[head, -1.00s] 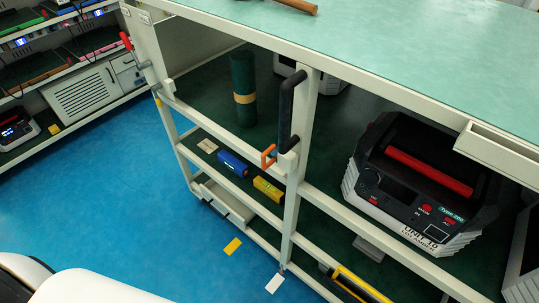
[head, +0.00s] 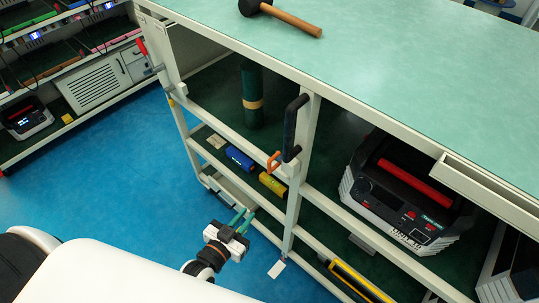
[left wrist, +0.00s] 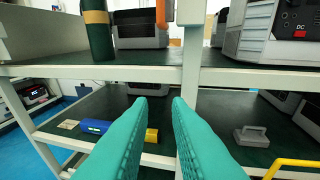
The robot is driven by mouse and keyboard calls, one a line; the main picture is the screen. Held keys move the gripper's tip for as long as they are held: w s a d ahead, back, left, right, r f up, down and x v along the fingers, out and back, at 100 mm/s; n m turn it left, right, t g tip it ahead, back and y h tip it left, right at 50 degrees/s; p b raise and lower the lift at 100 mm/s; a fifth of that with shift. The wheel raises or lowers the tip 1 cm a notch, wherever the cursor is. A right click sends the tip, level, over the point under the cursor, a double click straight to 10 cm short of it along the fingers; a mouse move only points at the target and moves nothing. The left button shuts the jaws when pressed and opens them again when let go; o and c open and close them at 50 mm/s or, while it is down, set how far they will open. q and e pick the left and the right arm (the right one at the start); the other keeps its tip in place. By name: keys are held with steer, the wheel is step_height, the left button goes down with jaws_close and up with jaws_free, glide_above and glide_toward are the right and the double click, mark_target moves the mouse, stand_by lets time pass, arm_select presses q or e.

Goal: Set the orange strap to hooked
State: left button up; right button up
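The orange strap (head: 270,160) is a small orange loop beside a white block on the bench's front post, at the lower end of a black upright handle (head: 291,125). Whether it is hooked is too small to tell. In the left wrist view an orange piece (left wrist: 160,13) is cut off by the top edge, left of the white block (left wrist: 190,11). My left gripper (head: 244,216) is below and left of the strap, in front of the lower shelves, apart from it. Its teal fingers (left wrist: 159,101) are parted and empty. My right gripper is out of view.
The bench post (head: 297,180) and shelf rails stand close ahead. A green roll (head: 252,95), a blue item (head: 239,157), a yellow item (head: 272,186) and a red-handled unit (head: 405,195) sit on shelves. A mallet (head: 289,17) lies on top. Blue floor at left is clear.

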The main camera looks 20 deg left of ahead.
arm_select(q)
steer(key=t, duration=0.2)
glide_toward(269, 171)
steer(key=w+p, duration=0.1)
steer(key=w, duration=0.2)
steer(key=w+d, duration=0.1)
steer(key=w, duration=0.3)
steer(key=w+r+p, duration=0.1)
steer(key=w, duration=0.2)
steer(key=shift+w+d+r+p, duration=0.1)
steer(key=shift+w+d+p, duration=0.2)
steer(key=shift+d+p, duration=0.05)
jaws_close()
